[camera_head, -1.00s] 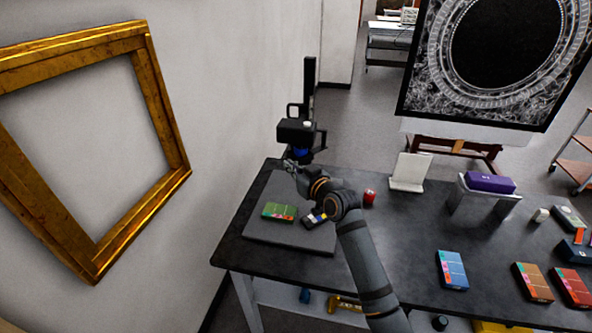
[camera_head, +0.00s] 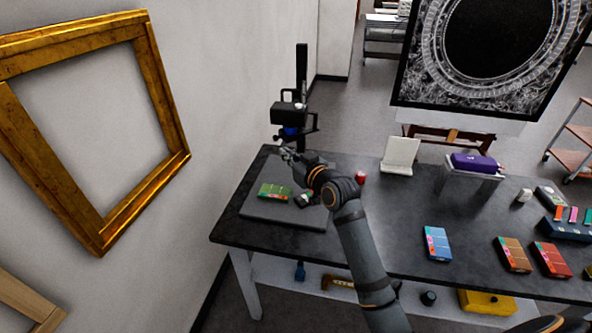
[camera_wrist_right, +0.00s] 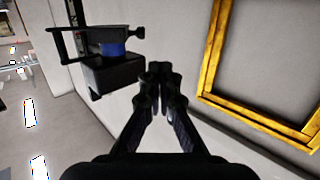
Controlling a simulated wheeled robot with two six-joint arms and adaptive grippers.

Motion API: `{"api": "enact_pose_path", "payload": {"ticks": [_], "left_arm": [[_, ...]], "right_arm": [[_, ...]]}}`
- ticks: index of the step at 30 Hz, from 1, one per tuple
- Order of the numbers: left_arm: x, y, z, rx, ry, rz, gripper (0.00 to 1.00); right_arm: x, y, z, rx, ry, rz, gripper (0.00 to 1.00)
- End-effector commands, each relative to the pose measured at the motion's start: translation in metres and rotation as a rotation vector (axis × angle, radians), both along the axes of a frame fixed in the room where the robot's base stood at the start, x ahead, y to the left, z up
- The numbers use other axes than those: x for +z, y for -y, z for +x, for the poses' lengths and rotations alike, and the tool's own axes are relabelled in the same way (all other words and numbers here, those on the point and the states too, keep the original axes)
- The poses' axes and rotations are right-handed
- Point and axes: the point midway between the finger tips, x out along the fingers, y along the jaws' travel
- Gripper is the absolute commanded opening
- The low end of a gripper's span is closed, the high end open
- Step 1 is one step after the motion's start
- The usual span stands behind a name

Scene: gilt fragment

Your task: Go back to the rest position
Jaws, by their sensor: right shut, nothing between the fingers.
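My right gripper (camera_head: 288,153) is at the far left end of the dark table (camera_head: 350,238), above it, just in front of the black stand-mounted device (camera_head: 290,114). In the right wrist view its fingers (camera_wrist_right: 160,75) are together with nothing between them. The device (camera_wrist_right: 108,70) shows there at the upper left, apart from the fingertips. My left gripper is not in view.
A green box (camera_head: 275,191) lies on a grey mat (camera_head: 285,215), with a small dark item beside it under my arm. A red can (camera_head: 361,177), white stand (camera_head: 400,156) and blue box (camera_head: 437,244) are to the right. A gilt frame (camera_head: 167,100) hangs on the left wall.

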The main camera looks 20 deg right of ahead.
Motion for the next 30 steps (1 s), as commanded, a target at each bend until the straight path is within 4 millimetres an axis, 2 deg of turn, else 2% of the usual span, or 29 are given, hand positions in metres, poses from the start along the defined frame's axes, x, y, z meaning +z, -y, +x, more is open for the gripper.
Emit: {"api": "enact_pose_path", "payload": {"ticks": [3,5,9,12,15,20,23,25,27,30], "left_arm": [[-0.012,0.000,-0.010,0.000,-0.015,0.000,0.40],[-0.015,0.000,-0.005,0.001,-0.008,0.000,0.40],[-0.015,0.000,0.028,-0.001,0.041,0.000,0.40],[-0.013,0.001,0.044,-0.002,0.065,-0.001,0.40],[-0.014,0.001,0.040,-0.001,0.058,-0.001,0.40],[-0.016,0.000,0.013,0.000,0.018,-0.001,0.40],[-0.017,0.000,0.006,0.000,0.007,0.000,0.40],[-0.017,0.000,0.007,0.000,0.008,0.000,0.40],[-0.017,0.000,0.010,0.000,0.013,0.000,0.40],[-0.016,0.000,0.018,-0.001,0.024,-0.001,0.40]], "right_arm": [[-0.001,0.000,-0.027,-0.001,0.000,-0.002,0.00],[0.001,0.000,-0.038,0.000,-0.001,-0.001,0.00],[0.005,0.000,-0.055,-0.001,-0.001,-0.001,0.00],[0.007,0.000,-0.059,-0.001,-0.001,-0.001,0.00],[0.007,0.000,-0.060,-0.001,-0.002,-0.001,0.00],[0.003,0.000,-0.061,-0.001,-0.013,-0.003,0.00],[-0.028,0.003,-0.075,-0.009,-0.104,-0.026,0.00],[-0.068,0.007,-0.097,-0.024,-0.231,-0.056,0.00],[-0.111,0.014,-0.129,-0.046,-0.383,-0.092,0.00],[-0.159,0.026,-0.175,-0.081,-0.570,-0.135,0.00]]}}
